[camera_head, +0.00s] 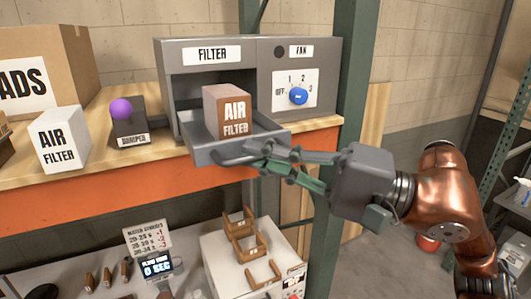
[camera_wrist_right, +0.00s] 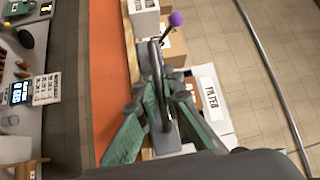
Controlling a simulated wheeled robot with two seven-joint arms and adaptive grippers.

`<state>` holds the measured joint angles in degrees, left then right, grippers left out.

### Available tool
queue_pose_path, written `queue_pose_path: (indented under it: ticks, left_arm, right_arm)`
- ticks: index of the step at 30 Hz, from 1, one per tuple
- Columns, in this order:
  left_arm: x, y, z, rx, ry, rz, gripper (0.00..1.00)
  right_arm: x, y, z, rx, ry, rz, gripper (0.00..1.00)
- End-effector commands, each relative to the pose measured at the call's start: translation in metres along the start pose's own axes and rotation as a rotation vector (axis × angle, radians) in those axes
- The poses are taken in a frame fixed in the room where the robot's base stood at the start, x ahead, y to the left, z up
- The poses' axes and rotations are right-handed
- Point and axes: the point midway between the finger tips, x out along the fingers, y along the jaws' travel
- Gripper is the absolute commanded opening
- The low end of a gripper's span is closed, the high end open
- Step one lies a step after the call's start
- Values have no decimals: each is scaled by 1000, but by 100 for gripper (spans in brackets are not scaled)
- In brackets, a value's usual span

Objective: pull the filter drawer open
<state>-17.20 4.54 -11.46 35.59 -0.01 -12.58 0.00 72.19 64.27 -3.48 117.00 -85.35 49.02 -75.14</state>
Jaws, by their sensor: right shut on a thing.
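The grey filter drawer (camera_head: 200,152) is pulled out from the cabinet (camera_head: 220,78), under the FILTER label. A brown box marked AIR FILTER (camera_head: 228,110) sits inside the drawer. My right gripper (camera_head: 262,158) is shut on the drawer's front handle (camera_head: 232,153). In the right wrist view, the green fingers of my right gripper (camera_wrist_right: 158,105) close around the grey handle (camera_wrist_right: 157,70). The fingers hide part of the handle. My left gripper is not in view.
A white AIR FILTER box (camera_head: 62,140) and a damper block with a purple knob (camera_head: 121,108) stand left of the drawer on the orange-edged shelf (camera_head: 100,207). A blue fan dial (camera_head: 298,96) is on the cabinet's right. The lower shelf holds several items.

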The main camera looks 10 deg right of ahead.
Motion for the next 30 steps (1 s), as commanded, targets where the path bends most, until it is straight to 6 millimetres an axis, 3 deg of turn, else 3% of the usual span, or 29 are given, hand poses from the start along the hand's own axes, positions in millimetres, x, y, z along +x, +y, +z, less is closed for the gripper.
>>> queue_pose_path:
  ticks: [2, 3, 10, 20, 23, 30]
  left_arm:
    - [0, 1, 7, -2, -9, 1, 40]
    - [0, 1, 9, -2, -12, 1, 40]
    - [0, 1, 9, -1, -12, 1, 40]
    - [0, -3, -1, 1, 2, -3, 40]
    - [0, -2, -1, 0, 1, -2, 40]
    - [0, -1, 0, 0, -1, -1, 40]
  right_arm:
    - [0, 0, 1, 1, -1, 0, 0]
    - [0, 0, 1, 0, -1, 0, 10]
    - [-1, 0, 0, 0, 2, 0, 26]
    - [-4, 0, -1, 0, 4, 1, 26]
    - [-14, 1, -2, 0, 5, 1, 26]
    - [-61, 1, -2, 2, 7, 1, 26]
